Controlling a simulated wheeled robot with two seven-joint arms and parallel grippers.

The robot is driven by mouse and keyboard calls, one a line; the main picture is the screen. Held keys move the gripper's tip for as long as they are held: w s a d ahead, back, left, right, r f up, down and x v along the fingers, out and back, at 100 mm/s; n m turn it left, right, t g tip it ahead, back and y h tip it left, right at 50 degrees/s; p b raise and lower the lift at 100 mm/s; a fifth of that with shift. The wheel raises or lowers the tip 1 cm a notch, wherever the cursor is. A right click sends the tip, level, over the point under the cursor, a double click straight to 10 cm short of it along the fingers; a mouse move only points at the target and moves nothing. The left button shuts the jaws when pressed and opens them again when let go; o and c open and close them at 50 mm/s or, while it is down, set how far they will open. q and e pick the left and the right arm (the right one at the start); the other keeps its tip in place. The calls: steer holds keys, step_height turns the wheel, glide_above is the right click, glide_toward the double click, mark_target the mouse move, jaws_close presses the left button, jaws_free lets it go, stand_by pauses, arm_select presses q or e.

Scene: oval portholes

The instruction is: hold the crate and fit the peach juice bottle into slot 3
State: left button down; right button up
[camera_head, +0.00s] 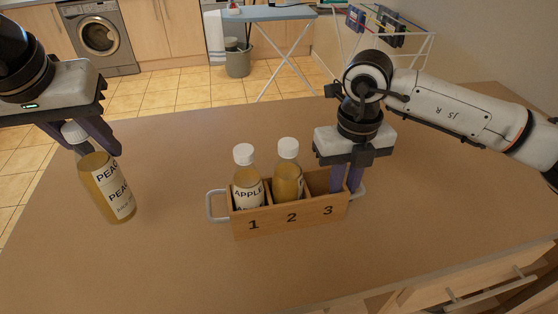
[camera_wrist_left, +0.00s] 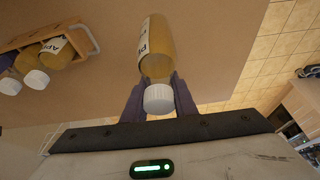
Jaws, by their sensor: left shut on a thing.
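The peach juice bottle (camera_head: 107,190), with a white cap and a "PEAC" label, is at the left in the head view, slightly tilted. My left gripper (camera_head: 98,146) is shut on it just below the cap; the left wrist view also shows the bottle (camera_wrist_left: 157,50) between the fingers. Whether its base touches the table is unclear. The wooden crate (camera_head: 290,219) stands on the table with slots numbered 1, 2 and 3. Slot 3 holds no bottle. My right gripper (camera_head: 346,186) points down at the crate's right end, fingers around the end wall; I cannot tell whether they are closed tight.
An apple juice bottle (camera_head: 247,180) is in slot 1 and another white-capped bottle (camera_head: 288,178) is in slot 2. A grey handle (camera_head: 211,207) sticks out at the crate's left end. The table (camera_head: 170,260) is clear between the peach bottle and the crate.

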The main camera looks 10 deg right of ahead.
steer(key=shift+f, duration=1.3)
steer(key=shift+c, duration=0.5)
jaws_close()
steer(key=shift+o, duration=2.1)
jaws_free()
steer(key=shift+r, duration=0.15)
